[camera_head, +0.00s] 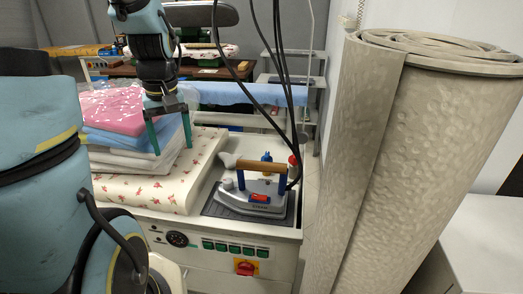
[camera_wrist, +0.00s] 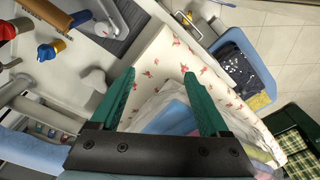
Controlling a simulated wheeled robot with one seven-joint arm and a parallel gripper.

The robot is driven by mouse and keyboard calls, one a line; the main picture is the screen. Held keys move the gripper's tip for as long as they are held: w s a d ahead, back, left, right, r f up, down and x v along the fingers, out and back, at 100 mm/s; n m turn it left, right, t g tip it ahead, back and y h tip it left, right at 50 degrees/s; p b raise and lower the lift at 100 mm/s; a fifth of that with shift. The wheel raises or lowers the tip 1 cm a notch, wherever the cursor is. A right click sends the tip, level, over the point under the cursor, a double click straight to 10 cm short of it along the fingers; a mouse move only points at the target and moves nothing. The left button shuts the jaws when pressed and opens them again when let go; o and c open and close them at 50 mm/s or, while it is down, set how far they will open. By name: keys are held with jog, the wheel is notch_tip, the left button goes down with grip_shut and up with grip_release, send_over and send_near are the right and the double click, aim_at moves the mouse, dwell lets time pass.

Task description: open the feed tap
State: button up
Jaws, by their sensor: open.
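A small blue-handled fitting (camera_head: 266,157) stands at the back of the ironing unit, behind the iron (camera_head: 258,197). It looks like a tap and shows in the wrist view as a blue knob with yellow (camera_wrist: 46,51). A red-topped fitting (camera_head: 292,160) stands to its right and also shows in the wrist view (camera_wrist: 7,30). I cannot tell which of the two is the feed tap. My gripper (camera_head: 171,147) is open and points down over the stack of folded laundry, left of both fittings. Its green fingers also show in the wrist view (camera_wrist: 159,74), with nothing between them.
Folded laundry (camera_head: 114,110) lies on the flowered pad (camera_head: 150,191). The iron rests on a dark mat, with black hoses hanging above. A red switch (camera_head: 245,267) is on the front panel. A large rolled carpet (camera_head: 430,160) blocks the right side.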

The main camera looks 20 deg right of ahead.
jog(key=w+d+f+n+b, duration=0.25)
jog(key=w+d, duration=0.25)
jog(key=d, duration=0.3)
jog(key=n+t+y+b, duration=0.1)
jog(key=n+y+b, duration=0.3)
jog(key=n+b, duration=0.4)
send_near(268, 154)
jog(key=shift+n, duration=0.25)
jog(key=p+x, duration=0.2)
jog(key=x, duration=0.6)
jog(key=shift+a+f, duration=0.1)
grip_shut()
